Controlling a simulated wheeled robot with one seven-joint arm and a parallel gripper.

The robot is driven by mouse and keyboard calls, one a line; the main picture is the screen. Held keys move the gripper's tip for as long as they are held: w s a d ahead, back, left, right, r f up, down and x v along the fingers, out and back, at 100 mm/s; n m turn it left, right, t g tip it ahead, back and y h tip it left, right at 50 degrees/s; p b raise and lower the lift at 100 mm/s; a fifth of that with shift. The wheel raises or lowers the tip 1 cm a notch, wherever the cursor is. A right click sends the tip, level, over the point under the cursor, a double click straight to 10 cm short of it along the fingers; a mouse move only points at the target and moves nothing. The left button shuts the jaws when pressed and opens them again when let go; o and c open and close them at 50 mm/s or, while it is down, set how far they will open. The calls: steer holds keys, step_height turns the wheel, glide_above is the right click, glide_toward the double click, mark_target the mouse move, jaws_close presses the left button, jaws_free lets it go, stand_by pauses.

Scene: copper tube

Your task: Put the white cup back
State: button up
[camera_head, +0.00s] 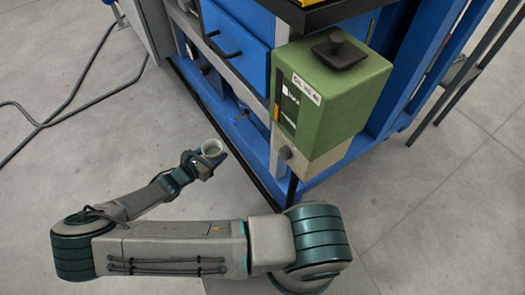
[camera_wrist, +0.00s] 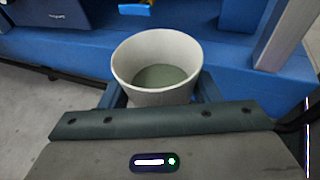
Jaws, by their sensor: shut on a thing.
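The white cup (camera_wrist: 157,97) is upright between the fingers of my gripper (camera_wrist: 160,98) in the wrist view, with its open rim facing up. Its inside looks grey-green at the bottom. My gripper is shut on it, one finger on each side. In the head view the cup (camera_head: 212,148) is small, at the end of my arm, beside the lower part of the blue workbench frame. My gripper (camera_head: 208,158) is partly hidden there by the cup and wrist.
The blue workbench (camera_head: 238,42) has drawers with black handles. A green box machine (camera_head: 330,90) with a black knob stands at its corner. A blue beam (camera_wrist: 225,60) runs just behind the cup. Grey floor (camera_head: 110,130) is open to the left, with a dark cable or tube (camera_head: 70,100) on it.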

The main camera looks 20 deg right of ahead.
mark_target(266, 152)
steer(key=s+d+r+m+g+h, duration=0.1)
steer(key=d+r+m+g, duration=0.15)
steer(key=d, duration=0.75)
steer(key=d+r+m+g+h, duration=0.1)
steer(key=d+m+g, duration=0.15)
steer(key=d, duration=0.65)
steer(key=shift+n, duration=0.4)
step_height(266, 152, down, 10)
steer(key=b, duration=0.4)
steer(key=shift+d, duration=0.1)
steer(key=shift+f, duration=0.1)
steer(key=o, duration=1.1)
